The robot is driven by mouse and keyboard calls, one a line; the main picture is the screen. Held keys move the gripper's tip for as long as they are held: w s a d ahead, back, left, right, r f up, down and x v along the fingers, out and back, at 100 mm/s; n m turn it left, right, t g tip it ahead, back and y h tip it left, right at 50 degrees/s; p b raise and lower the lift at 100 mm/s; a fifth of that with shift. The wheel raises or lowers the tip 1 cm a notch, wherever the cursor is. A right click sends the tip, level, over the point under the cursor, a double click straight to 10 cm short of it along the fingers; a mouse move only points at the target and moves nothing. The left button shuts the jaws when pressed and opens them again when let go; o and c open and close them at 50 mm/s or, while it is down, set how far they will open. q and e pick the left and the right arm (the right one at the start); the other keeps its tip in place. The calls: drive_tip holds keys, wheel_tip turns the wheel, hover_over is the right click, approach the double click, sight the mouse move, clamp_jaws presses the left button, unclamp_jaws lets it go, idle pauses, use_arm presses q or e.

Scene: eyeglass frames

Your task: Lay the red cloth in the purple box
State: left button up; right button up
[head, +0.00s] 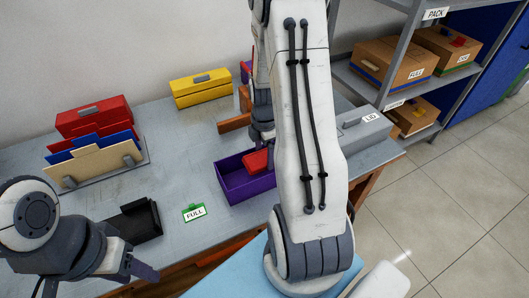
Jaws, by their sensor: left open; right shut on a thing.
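The purple box (244,189) stands open on the table, its right part hidden behind my arm. The red cloth (255,161) shows as a small red piece at the box's back, partly hidden by my arm. I cannot tell whether it touches the box floor. My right gripper (266,146) points down over the back of the box, shut on the red cloth, its fingertips partly hidden by the arm. My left gripper (97,281) is open and empty at the lower left, well away from the box.
A black tray (133,221) and a green-edged FULL card (194,212) lie left of the box. A file rack (97,165), a red case (94,117) and a yellow case (201,90) stand behind. A grey LID box (360,136) is at right, near shelves with cartons (393,67).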

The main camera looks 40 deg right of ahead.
drive_tip(key=o, duration=1.1)
wheel_tip(320, 180, up, 11)
drive_tip(key=shift+f, duration=0.2)
drive_tip(key=s+a+r+m, duration=0.1)
drive_tip(key=a+r+m, duration=0.1)
drive_tip(key=a, duration=0.7)
drive_tip(key=s+a+r+m, duration=0.1)
drive_tip(key=a+r, duration=0.1)
drive_tip(key=a, duration=0.7)
drive_tip(key=s+a+r+m+y, duration=0.1)
drive_tip(key=s+a+m, duration=0.4)
drive_tip(key=s+a, duration=0.8)
drive_tip(key=shift+s+r, duration=0.25)
drive_tip(key=shift+s, duration=0.4)
